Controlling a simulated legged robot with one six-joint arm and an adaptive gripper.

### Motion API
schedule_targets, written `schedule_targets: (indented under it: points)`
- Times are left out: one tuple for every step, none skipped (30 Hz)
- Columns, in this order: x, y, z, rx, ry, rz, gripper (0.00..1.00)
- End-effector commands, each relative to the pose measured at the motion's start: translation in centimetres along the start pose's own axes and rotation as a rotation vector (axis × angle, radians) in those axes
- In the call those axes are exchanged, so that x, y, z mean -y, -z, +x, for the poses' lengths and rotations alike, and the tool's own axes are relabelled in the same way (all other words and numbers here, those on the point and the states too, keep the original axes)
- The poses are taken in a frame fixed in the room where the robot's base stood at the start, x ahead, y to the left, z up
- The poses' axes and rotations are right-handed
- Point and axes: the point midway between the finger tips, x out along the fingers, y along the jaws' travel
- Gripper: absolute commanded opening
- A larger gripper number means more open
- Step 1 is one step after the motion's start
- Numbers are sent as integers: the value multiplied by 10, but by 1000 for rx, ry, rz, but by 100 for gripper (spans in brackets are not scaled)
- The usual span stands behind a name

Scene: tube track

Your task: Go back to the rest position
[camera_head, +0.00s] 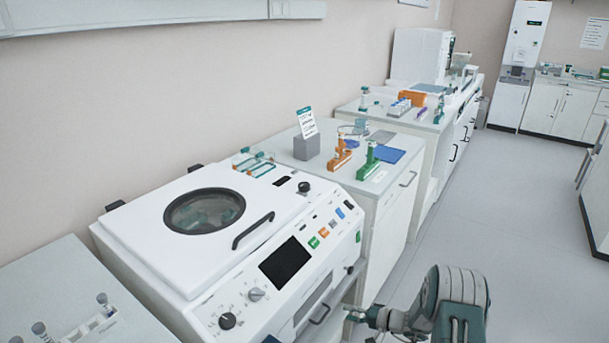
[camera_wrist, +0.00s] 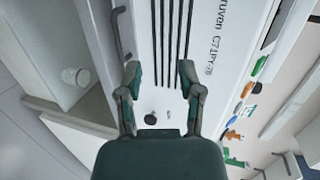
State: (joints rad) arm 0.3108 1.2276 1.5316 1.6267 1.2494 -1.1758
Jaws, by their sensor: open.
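My gripper (camera_wrist: 160,75) is open in the wrist view, its two dark green fingers apart with nothing between them. Behind them is the white front of the centrifuge, with dark vent slots and printed text. The centrifuge lid is shut, with a round dark window. My folded arm is at the bottom right.
A grey-topped cabinet (camera_head: 386,213) beyond the centrifuge holds an orange tube holder (camera_head: 340,157), a green one (camera_head: 368,162) and a blue mat (camera_head: 389,155). A tube rack (camera_head: 92,326) stands on the near left bench. The floor (camera_head: 500,190) at right is clear.

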Motion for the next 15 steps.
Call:
schedule_targets:
  points:
    - [25, -3, -2, 35, -19, -19, 48]
    - [37, -6, -3, 55, -32, -26, 48]
    - [52, -10, -5, 80, -51, -35, 48]
    - [63, -13, -7, 98, -66, -41, 48]
    - [74, -17, -9, 116, -82, -49, 48]
    - [88, -22, -11, 139, -102, -59, 48]
    - [99, -27, -13, 156, -118, -65, 48]
    - [109, -31, -16, 171, -135, -74, 48]
    - [122, -37, -19, 191, -159, -84, 48]
    - [131, -42, -22, 204, -177, -92, 48]
    - [141, -47, -25, 219, -195, -100, 48]
    - [153, -54, -29, 235, -220, -113, 48]
    - [162, -59, -32, 247, -239, -121, 48]
    - [170, -65, -35, 258, -259, -131, 48]
    - [181, -72, -40, 271, -286, -143, 48]
